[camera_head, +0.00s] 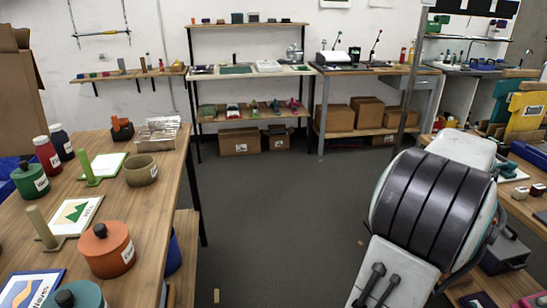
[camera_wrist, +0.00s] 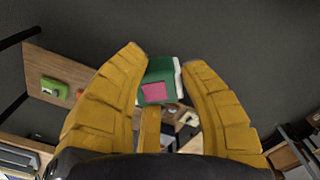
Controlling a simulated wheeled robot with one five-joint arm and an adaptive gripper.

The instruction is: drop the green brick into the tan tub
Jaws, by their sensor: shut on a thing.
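In the wrist view my gripper (camera_wrist: 165,60) has its two yellow fingers on either side of a green brick (camera_wrist: 158,72). The brick has a pink square on its near face and a white strip along its right side. It is held above the dark floor. In the head view a round olive-tan tub (camera_head: 141,171) stands upright on the left wooden table. Its inside is mostly hidden by its rim. My gripper and the brick do not show in the head view.
Around the tub on the left table (camera_head: 150,205) stand a wire basket (camera_head: 158,133), a green stamp on a white card (camera_head: 104,165) and an orange lidded pot (camera_head: 106,250). Grey floor (camera_head: 275,215) lies open between this table and the cluttered right bench.

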